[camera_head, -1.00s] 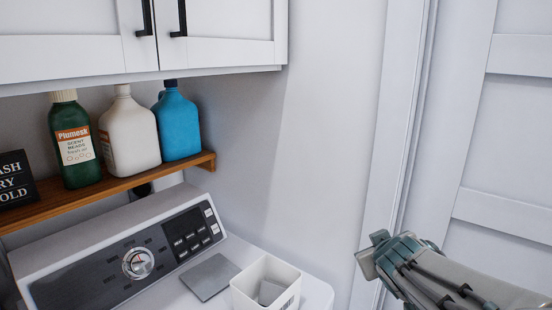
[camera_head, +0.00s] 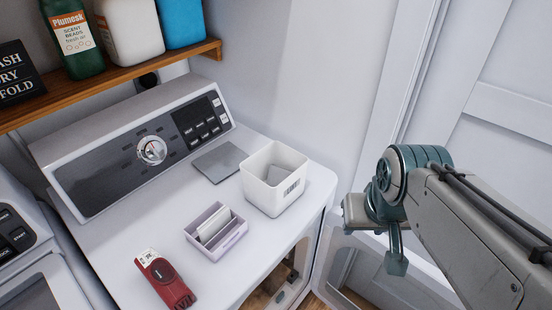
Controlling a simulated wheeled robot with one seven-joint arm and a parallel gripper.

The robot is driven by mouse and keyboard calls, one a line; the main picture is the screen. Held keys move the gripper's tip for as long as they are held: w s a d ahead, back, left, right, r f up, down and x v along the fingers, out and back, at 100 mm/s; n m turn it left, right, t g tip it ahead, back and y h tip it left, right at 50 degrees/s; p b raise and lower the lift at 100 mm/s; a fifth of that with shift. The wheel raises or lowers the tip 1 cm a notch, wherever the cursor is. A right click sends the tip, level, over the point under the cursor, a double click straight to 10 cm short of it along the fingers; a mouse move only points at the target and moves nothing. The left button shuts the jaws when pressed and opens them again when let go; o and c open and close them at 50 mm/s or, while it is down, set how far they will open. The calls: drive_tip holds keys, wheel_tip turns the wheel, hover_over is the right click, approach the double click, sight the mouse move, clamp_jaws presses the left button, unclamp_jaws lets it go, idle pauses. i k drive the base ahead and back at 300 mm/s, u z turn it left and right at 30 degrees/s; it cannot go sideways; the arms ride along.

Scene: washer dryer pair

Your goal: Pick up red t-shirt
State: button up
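No red t-shirt is visible in the head view. My arm enters from the right, with a grey link and a teal joint, and my gripper (camera_head: 380,232) hangs at its end beside the machine's front right corner. It is seen from behind and the side, so I cannot tell whether its fingers are open or shut. No cloth shows at it. The white machine (camera_head: 130,240) has a dial panel at its back. An open door (camera_head: 350,262) appears at its front, below my arm. The inside of the machine is mostly hidden.
On the machine's top are a white square bin (camera_head: 290,198), a grey flat square (camera_head: 219,162), a small lilac box (camera_head: 217,240) and a red-and-white object (camera_head: 165,280). A wooden shelf (camera_head: 110,88) with bottles is above. A second machine (camera_head: 25,250) stands left.

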sight(164, 278)
drive_tip(key=u, duration=1.95)
drive_tip(key=k, duration=0.5)
drive_tip(key=u, duration=0.55)
drive_tip(key=i, duration=0.6)
drive_tip(key=z, duration=0.4)
